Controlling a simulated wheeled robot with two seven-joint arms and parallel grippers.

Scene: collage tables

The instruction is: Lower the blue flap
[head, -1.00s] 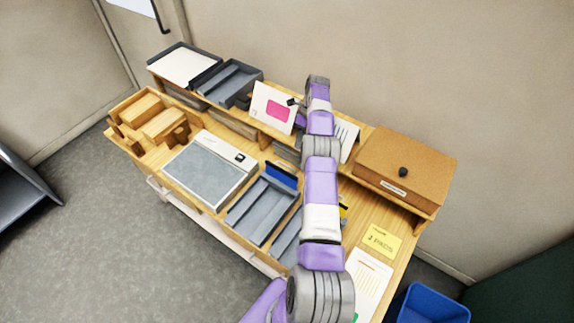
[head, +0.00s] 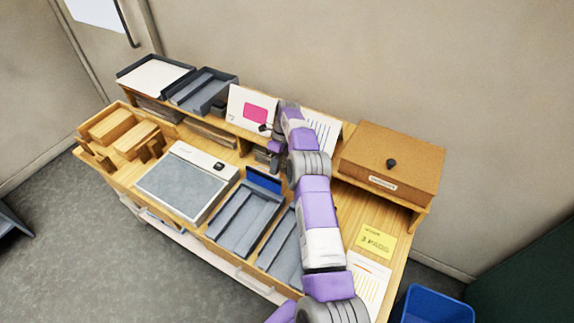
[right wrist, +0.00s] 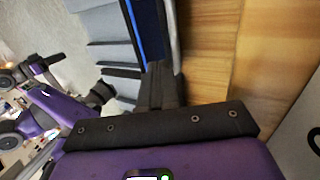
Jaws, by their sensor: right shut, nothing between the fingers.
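The blue flap (head: 264,180) stands raised at the back end of a grey two-channel tray (head: 240,221) on the desk. In the right wrist view the flap (right wrist: 152,30) is a dark panel with a bright blue edge, just beyond the fingers. My right gripper (head: 272,154) is low behind the flap, under the shelf's front, partly hidden by its own wrist. In the right wrist view the right gripper (right wrist: 160,80) is shut and empty, its tips close to the flap; I cannot tell whether they touch.
A second grey tray (head: 282,248) lies partly behind my right arm. A white-framed grey panel (head: 183,185) is left of the flap. The raised shelf behind holds a pink-marked card (head: 251,108), a striped card (head: 322,132) and a brown box (head: 389,161).

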